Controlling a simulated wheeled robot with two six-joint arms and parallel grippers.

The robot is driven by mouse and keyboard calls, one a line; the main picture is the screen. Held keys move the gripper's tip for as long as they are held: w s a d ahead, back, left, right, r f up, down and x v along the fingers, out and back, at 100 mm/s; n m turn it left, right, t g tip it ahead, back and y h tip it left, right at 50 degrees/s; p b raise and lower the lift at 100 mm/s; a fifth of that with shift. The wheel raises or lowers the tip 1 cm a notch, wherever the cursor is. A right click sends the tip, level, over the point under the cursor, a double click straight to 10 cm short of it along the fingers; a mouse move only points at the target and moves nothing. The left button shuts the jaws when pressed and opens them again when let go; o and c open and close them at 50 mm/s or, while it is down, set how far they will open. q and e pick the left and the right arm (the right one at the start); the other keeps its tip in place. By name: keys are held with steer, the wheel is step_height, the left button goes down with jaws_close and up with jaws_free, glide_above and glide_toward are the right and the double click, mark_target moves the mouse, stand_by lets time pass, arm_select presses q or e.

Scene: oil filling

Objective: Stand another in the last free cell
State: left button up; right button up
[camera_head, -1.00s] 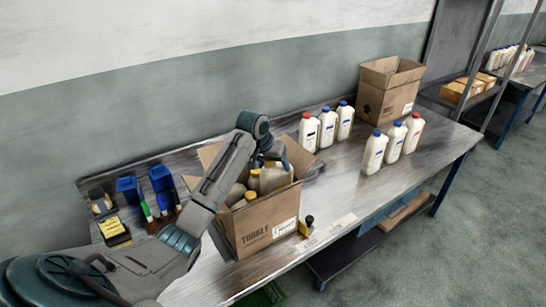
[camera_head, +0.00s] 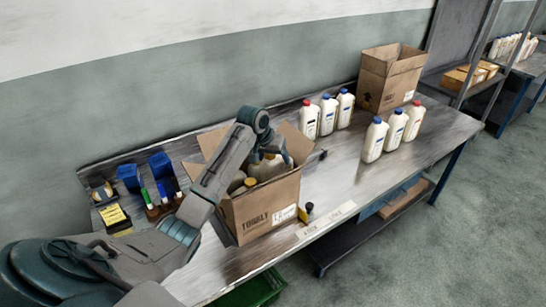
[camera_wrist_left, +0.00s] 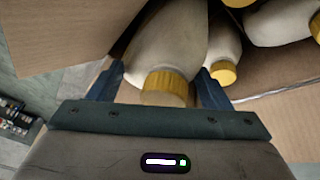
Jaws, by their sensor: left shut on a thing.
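An open cardboard box (camera_head: 258,219) stands on the bench with several cream bottles with yellow caps inside. My left gripper (camera_head: 268,156) reaches down into the box. In the left wrist view the left gripper (camera_wrist_left: 160,88) is shut on a cream bottle (camera_wrist_left: 172,40) with a yellow cap, one finger on each side just by the cap. Other yellow-capped bottles (camera_wrist_left: 226,46) stand beside it and at the upper right. The bottoms of the bottles and the cells are hidden by the box walls and my arm. The right gripper is not in view.
White bottles with red and blue caps stand in two groups (camera_head: 328,116) (camera_head: 396,131) to the right. Another open box (camera_head: 388,80) is behind them. Blue bins (camera_head: 160,170) and a yellow pad (camera_head: 113,214) are at left. A small yellow-black item (camera_head: 307,209) lies by the box.

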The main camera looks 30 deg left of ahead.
arm_select(q)
steer(key=shift+f, duration=1.25)
steer(key=shift+f+b, duration=0.45)
steer(key=shift+f, duration=1.55)
steer(key=o, duration=2.1)
steer(key=shift+a, duration=0.1)
